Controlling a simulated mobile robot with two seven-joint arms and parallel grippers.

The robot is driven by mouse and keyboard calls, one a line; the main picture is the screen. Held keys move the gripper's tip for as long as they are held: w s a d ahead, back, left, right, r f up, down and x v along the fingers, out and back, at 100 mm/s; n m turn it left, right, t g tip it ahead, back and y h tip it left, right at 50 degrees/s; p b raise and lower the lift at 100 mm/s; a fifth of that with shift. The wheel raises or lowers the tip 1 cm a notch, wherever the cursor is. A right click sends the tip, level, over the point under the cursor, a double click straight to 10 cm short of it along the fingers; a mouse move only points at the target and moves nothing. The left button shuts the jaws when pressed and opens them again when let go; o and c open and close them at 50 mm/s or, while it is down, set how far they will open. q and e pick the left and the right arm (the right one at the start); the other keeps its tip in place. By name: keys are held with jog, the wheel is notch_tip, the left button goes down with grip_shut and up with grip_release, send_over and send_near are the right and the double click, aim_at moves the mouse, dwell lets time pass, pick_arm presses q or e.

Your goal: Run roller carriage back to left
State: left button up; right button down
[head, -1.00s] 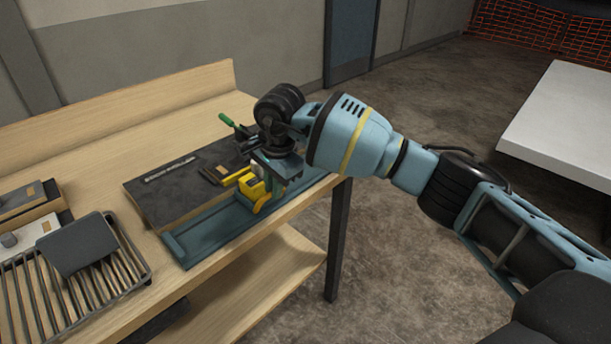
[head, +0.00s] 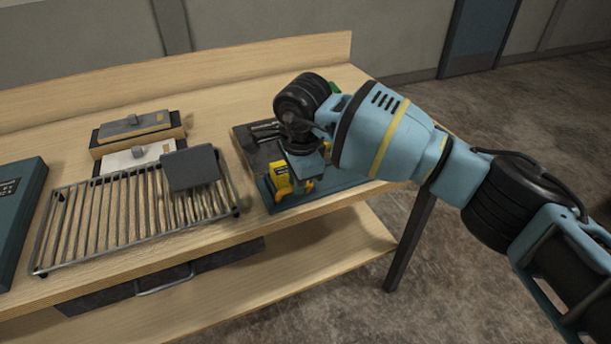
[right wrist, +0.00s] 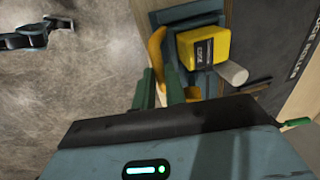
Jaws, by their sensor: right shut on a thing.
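The roller carriage (head: 281,182) is a yellow block at the left end of a blue base rail (head: 330,190) beside a dark board (head: 262,152). In the right wrist view the yellow carriage block (right wrist: 203,48) bears a dark label, with a pale roller (right wrist: 234,73) beside it and an orange-yellow handle (right wrist: 156,50). My right gripper (right wrist: 158,88) has its green fingers on either side of this handle, shut on it. In the head view the wrist hides most of the fingers and part of the board. My left gripper is not in view.
A wire rack (head: 110,215) with a dark plate (head: 190,168) stands left of the rail. Small boxed blocks (head: 135,128) lie behind it, and a dark blue case (head: 15,215) is at far left. The bench's raised back edge (head: 200,75) runs behind.

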jog(key=shift+s+a, duration=0.1)
jog(key=shift+a, duration=0.1)
jog(key=c, duration=1.5)
grip_release()
jog(key=shift+a, duration=0.1)
jog(key=shift+o, duration=0.2)
jog(key=shift+r, duration=0.25)
notch_tip(320, 180, up, 7)
jog(key=s, duration=0.1)
jog(key=shift+s+d, duration=0.15)
jog(key=shift+d, duration=0.2)
jog(key=shift+r, duration=0.1)
